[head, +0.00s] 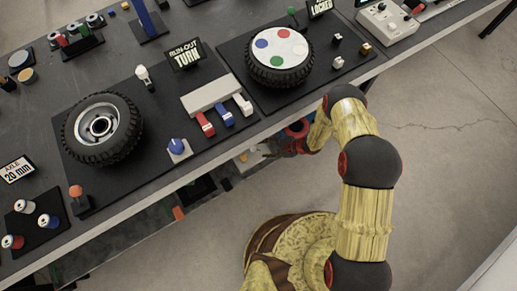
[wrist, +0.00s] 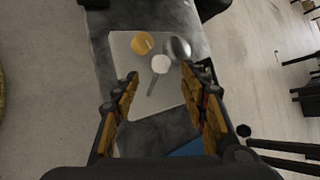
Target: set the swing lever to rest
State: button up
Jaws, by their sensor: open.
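In the wrist view, a pale panel (wrist: 122,58) lies between and beyond my fingers. On it are an orange round knob (wrist: 143,43), a shiny metal dome (wrist: 178,50) and a white round knob (wrist: 160,64). A thin grey bar (wrist: 153,84) runs from the white knob toward me; this may be the swing lever, but no label shows. My gripper (wrist: 168,95) is open and empty, its fingers apart on either side of the panel's near part. In the head view my gripper (head: 278,149) is at the bench's front edge, its fingertips partly hidden.
The dark bench (head: 230,35) carries a tyre (head: 72,127), a disc-topped wheel (head: 250,72), red, blue and white levers (head: 227,118), a blue knob (head: 176,144) and an orange-knobbed lever (head: 76,191). Open floor (head: 440,150) lies to the right.

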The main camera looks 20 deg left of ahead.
jog(key=shift+v, duration=1.45)
jog(key=shift+m, duration=0.3)
